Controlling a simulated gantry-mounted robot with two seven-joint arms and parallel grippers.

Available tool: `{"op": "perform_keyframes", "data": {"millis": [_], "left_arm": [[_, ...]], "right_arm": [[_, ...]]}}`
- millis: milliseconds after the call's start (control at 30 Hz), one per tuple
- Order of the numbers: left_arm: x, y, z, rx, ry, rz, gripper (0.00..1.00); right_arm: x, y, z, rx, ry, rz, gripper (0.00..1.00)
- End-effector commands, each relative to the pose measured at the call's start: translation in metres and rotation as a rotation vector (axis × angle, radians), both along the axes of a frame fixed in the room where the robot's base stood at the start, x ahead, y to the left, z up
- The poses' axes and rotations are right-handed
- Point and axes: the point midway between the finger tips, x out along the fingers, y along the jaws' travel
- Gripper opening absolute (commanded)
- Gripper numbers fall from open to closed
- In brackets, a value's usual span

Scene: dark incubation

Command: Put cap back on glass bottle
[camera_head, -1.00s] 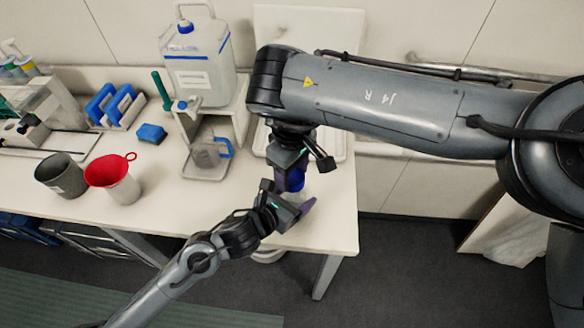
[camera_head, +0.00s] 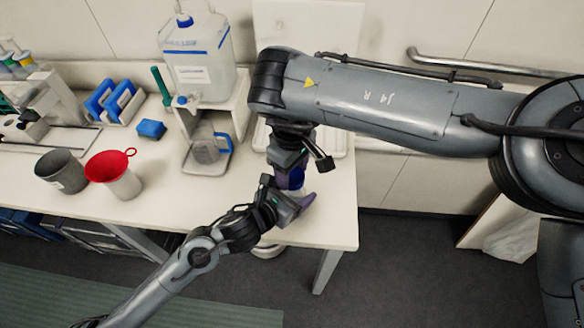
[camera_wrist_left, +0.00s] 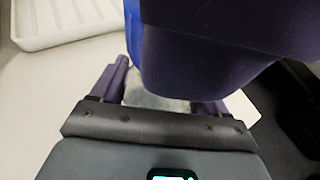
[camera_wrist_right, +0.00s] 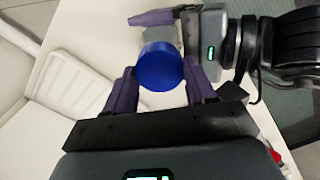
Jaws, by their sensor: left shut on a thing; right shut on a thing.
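The blue cap (camera_wrist_right: 160,68) is held between the two purple fingers of my right gripper (camera_wrist_right: 161,88). It also shows as a small blue patch in the head view (camera_head: 296,174). The right gripper comes down from above in the head view. My left gripper (camera_wrist_left: 160,95) comes in from the front left, below the right one, with its fingers around the greyish glass bottle (camera_wrist_left: 152,101). The cap is directly over the bottle. My right gripper's finger hides the bottle's neck in the left wrist view, so I cannot tell whether cap and bottle touch.
A white tray (camera_wrist_right: 88,95) lies behind the grippers on the white table (camera_head: 325,228), whose right edge is close. A jug on a stand (camera_head: 200,68), a grey cup (camera_head: 62,174), a red funnel (camera_head: 110,166) and blue racks (camera_head: 115,102) stand to the left.

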Motion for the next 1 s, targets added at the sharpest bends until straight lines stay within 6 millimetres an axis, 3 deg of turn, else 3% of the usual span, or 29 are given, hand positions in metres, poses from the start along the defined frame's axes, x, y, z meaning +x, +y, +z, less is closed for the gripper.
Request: {"op": "perform_keyframes", "data": {"millis": [433, 467, 567, 1000], "left_arm": [[0.0000, 0.0000, -0.0001, 0.000, 0.000, 0.000, 0.20], [0.0000, 0.0000, -0.0001, 0.000, 0.000, 0.000, 0.00], [0.0000, 0.0001, -0.0002, 0.000, 0.000, 0.000, 0.00], [-0.0002, -0.0001, -0.0004, 0.001, 0.000, 0.000, 0.00]], "right_arm": [[0.0000, 0.0000, -0.0093, 0.001, 0.001, 0.000, 0.27], [0.0002, 0.0000, -0.0089, 0.001, 0.001, 0.000, 0.27], [0.0001, 0.0008, -0.0092, 0.003, 0.000, -0.046, 0.27], [0.0007, -0.0014, -0.0086, 0.001, 0.000, -0.972, 0.27]]}}
